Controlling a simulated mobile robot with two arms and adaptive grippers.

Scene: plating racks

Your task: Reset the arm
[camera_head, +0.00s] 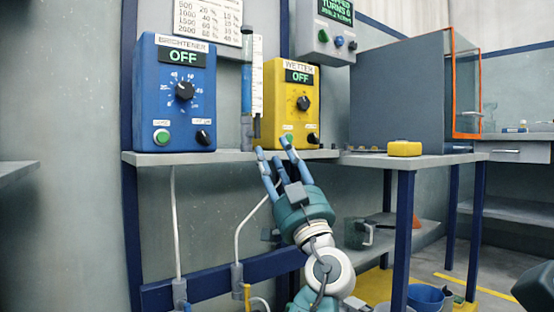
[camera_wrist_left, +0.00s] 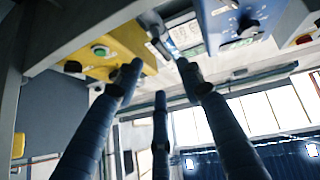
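My left arm rises from the bottom middle of the head view. Its gripper (camera_head: 274,149) points up in front of the shelf edge, just below the yellow WETTER box (camera_head: 291,112). The blue fingers are spread apart with nothing between them. In the left wrist view the three fingers of the left gripper (camera_wrist_left: 159,72) are also apart and empty. The wrist view also shows the yellow box (camera_wrist_left: 118,42) and the blue box (camera_wrist_left: 232,18) beyond the fingertips. My right gripper does not show.
The shelf (camera_head: 195,157) holds the blue BRIGHTENER box (camera_head: 172,98); both boxes read OFF. A table (camera_head: 425,161) to the right carries a yellow block (camera_head: 404,148) and a grey cabinet (camera_head: 402,95). A blue bucket (camera_head: 425,298) stands below. A dark shape sits at the lower right edge.

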